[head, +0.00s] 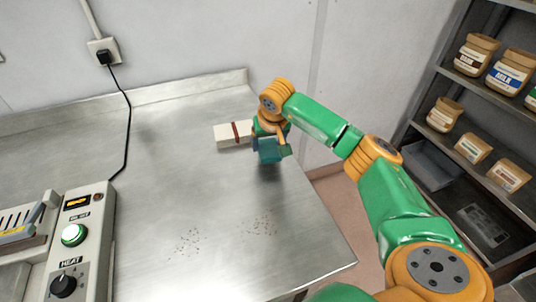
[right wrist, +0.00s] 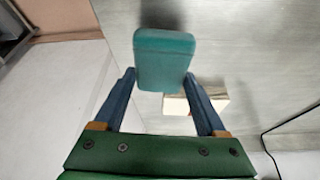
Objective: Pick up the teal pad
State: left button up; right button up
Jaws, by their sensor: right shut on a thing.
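The teal pad (head: 268,152) is a small block with rounded edges near the right side of the steel table. It is between the fingers of my right gripper (head: 270,148), which is shut on it. In the right wrist view the pad (right wrist: 164,55) sits between the two blue fingertips (right wrist: 160,77) and stands out past them. A shadow lies on the table below the pad, and it looks held a little above the surface. My left gripper is not in view.
A white box with a brown band (head: 228,136) lies on the table (head: 190,190) just left of my right gripper. A machine with a green button (head: 85,235) stands at the front left. The table's middle is mostly clear.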

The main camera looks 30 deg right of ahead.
jog(key=s+a+r+b, duration=0.2)
jog(key=s+a+r, duration=0.4)
jog(key=a+r, duration=0.4)
jog(key=a, duration=0.2)
jog(key=shift+a, duration=0.4)
